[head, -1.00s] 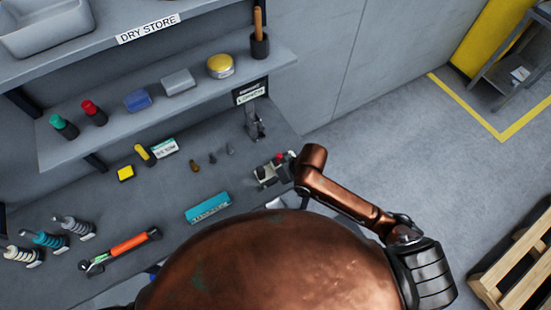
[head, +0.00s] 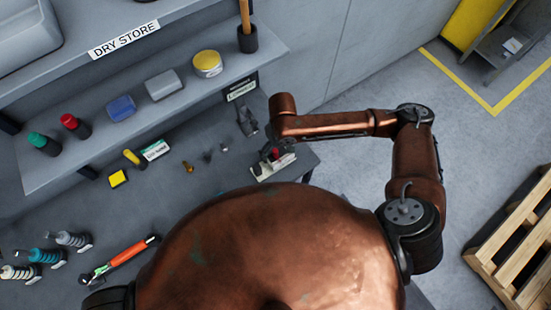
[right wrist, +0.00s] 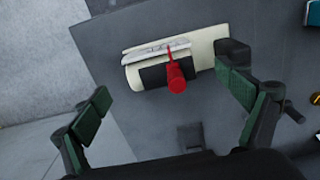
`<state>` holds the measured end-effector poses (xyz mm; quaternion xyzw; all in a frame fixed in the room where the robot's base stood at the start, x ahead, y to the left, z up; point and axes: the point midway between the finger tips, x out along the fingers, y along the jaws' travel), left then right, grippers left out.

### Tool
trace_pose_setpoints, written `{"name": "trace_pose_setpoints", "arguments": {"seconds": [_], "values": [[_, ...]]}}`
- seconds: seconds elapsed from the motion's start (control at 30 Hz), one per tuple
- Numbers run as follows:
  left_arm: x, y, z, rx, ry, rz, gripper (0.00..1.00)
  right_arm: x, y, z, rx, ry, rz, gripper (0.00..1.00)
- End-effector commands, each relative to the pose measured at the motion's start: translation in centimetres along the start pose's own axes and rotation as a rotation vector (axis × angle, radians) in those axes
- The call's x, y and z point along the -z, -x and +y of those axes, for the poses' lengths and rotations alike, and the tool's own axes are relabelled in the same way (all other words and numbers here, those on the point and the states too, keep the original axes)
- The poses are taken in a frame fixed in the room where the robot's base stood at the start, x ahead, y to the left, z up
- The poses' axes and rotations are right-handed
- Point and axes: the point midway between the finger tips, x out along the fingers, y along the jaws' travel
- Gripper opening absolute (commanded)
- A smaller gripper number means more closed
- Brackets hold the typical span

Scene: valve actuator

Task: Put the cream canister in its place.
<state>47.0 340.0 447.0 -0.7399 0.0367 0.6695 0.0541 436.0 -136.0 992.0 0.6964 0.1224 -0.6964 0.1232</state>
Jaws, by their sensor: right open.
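A cream-coloured body (right wrist: 178,58) with a dark band, a pale plate and a red knob (right wrist: 176,84) lies between the open fingers of my right gripper (right wrist: 172,100) in the right wrist view. In the head view, this cream and red piece (head: 268,168) is at the bench's right end, partly hidden under my right wrist. A cream ribbed canister-like piece (head: 20,272) lies at the bench's far left, beside a teal one (head: 42,256) and a grey one (head: 70,239). I cannot tell which cream piece is the canister. My left gripper is out of view.
A shelf (head: 60,172) above the bench holds a green-capped and a red-capped bottle, a blue box, a grey box, a yellow tin (head: 208,64) and a dark cup (head: 247,40). An orange-handled tool (head: 128,252) lies on the bench. Open floor and a pallet (head: 520,235) are to the right.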

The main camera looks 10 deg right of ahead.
Motion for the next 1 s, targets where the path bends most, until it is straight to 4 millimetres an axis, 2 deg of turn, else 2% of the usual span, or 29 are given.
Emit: {"name": "trace_pose_setpoints", "arguments": {"seconds": [0.1, 0.3, 0.63, 1.0], "values": [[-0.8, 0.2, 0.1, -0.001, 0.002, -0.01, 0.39, 0.2, -1.5, 0.1, -0.001, -0.001, -0.002, 0.93], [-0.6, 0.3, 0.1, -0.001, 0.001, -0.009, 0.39, 0.4, -4.2, 0.1, 0.001, 0.0, 0.0, 0.93], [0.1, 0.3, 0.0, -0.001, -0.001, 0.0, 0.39, 0.4, -4.9, 0.2, 0.001, -0.002, 0.002, 0.92], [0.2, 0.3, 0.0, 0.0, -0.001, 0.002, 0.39, 0.4, -4.9, 0.2, 0.001, -0.003, 0.002, 0.67]]}}
